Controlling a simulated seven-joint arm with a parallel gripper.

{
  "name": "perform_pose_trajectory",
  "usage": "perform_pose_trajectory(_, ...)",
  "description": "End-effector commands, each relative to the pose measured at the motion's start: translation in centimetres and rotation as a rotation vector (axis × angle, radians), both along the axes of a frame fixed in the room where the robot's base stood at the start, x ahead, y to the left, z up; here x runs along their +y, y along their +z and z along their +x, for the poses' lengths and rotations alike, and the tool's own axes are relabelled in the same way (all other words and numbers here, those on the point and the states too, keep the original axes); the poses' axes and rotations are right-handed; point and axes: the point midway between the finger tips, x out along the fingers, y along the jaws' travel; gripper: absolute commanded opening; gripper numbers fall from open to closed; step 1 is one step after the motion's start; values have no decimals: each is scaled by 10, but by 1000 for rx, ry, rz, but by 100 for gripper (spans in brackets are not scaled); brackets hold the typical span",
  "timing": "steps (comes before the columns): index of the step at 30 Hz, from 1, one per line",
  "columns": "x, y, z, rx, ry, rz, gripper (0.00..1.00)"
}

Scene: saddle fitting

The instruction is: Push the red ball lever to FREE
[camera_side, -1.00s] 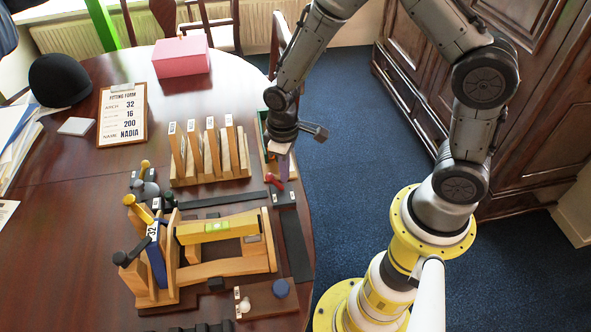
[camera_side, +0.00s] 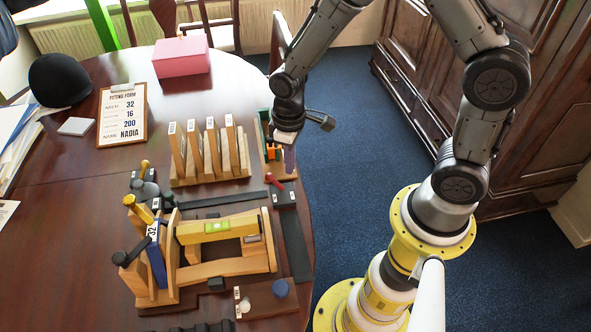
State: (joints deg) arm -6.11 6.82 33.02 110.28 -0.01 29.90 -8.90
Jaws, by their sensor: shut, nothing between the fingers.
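The red ball lever (camera_side: 275,181) stands on a small dark labelled block at the right side of the table, leaning up and to the left. My gripper (camera_side: 290,170) points down just above and to the right of the lever, with its fingers shut and nothing held. A small gap seems to show between the fingertips and the lever, but contact is hard to judge from this angle. The lever's label is too small to read.
A wooden fixture with a yellow bar (camera_side: 217,228) stands left of the lever. A rack of upright wooden boards (camera_side: 210,155) and a tray with green and orange parts (camera_side: 266,140) lie behind. A blue knob (camera_side: 280,288) is at the front. A dark strip (camera_side: 295,245) runs forward.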

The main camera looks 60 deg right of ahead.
Motion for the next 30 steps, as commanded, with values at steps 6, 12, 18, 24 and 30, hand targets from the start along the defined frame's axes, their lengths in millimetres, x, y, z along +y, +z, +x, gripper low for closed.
perform_pose_trajectory(6,0,16,0,-2,0,1,0)
perform_pose_trajectory(12,0,31,0,-2,0,1,0)
perform_pose_trajectory(18,0,42,0,-2,0,1,0)
perform_pose_trajectory(24,0,43,0,-1,0,0,0)
perform_pose_trajectory(30,-1,48,2,-16,-5,1,0)
